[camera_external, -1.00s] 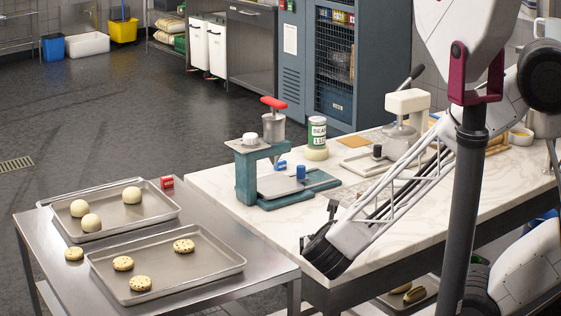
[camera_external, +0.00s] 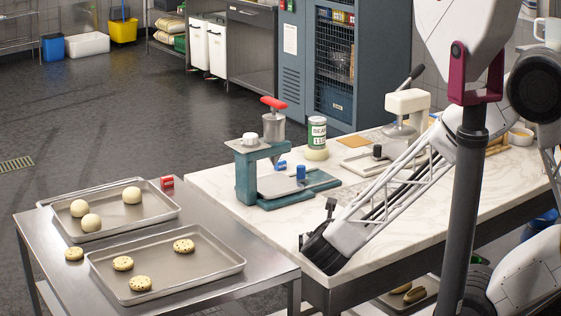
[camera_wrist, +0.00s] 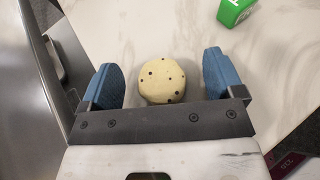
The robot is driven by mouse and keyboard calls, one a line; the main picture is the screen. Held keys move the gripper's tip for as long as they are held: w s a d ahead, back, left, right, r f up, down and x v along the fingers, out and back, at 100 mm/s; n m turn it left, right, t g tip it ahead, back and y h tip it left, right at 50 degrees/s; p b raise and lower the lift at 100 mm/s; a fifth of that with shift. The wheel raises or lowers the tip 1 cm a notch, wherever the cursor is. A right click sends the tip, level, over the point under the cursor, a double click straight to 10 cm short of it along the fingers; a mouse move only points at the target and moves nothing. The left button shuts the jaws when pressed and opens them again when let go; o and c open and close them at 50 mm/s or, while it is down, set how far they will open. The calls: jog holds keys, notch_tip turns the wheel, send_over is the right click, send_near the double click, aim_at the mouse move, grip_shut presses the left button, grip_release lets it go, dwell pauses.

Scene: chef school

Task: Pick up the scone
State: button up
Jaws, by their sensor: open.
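A round, pale scone with dark specks (camera_wrist: 162,82) shows in the wrist view against the white marble worktop. It lies between the two blue fingers of my gripper (camera_wrist: 163,80), with a gap on each side. My gripper is open. In the external view my gripper (camera_external: 318,238) is low over the front left corner of the marble worktop (camera_external: 225,186); the scone between the fingers is hidden there. Other speckled scones lie on the front tray, one being this scone (camera_external: 184,246). Another scone (camera_external: 74,254) lies off the trays on the steel table.
The front tray (camera_external: 216,272) and a back tray (camera_external: 165,213) with pale dough balls stand on the steel table (camera_external: 267,272). A teal press (camera_external: 250,180) stands behind my gripper on the worktop. A green object (camera_wrist: 234,12) lies beyond the fingers in the wrist view.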

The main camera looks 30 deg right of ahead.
dwell(0.3)
jog(key=c, duration=1)
jog(key=shift+r, duration=0.1)
jog(key=shift+r, duration=1.7)
jog(key=s+d, duration=0.1)
jog(key=s, duration=0.4)
jog(key=s+d+r, duration=0.1)
jog(key=s, duration=0.4)
jog(key=s+d, duration=0.1)
jog(key=s, duration=0.4)
jog(key=shift+s+r, duration=0.2)
jog(key=shift+s, duration=0.15)
